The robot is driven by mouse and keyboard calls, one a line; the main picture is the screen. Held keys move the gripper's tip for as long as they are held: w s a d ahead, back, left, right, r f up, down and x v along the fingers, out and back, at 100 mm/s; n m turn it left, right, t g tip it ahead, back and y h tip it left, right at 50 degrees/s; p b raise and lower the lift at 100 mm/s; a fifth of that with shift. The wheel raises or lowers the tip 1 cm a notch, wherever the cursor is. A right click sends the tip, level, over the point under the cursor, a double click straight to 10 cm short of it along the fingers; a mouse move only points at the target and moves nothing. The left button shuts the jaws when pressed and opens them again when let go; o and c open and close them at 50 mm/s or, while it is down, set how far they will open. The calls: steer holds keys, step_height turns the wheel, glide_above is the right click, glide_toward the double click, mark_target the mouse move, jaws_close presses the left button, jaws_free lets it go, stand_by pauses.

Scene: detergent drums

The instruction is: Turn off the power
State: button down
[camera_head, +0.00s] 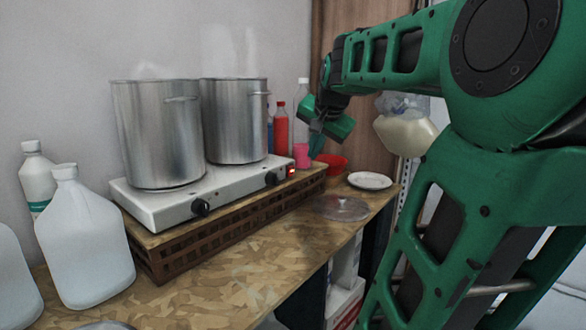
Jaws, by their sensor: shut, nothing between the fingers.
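A white double hot plate (220,190) stands on a brown slatted stand on the counter. Two black knobs are on its front, a left knob (200,207) and a right knob (271,178). A small red switch (291,171) sits at the right end of its front; its on or off position is too small to tell. My gripper (314,150) is shut and empty, pointing down above and to the right of the red switch, apparently apart from it. Its fingertips are small and partly hidden by its body.
Two tall steel pots, left (158,135) and right (236,120), stand on the plates with steam above them. Red bottle (281,130), pink cup (302,156), red bowl (330,162) and white plate (370,181) are near my gripper. White jugs (85,240) stand left.

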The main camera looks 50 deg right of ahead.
glide_toward(291, 171)
steer(key=s+d+x, duration=0.1)
steer(key=x, duration=0.5)
steer(key=shift+f, duration=0.15)
stand_by(0.4)
steer(key=shift+w, duration=0.1)
steer(key=shift+w+a, duration=0.1)
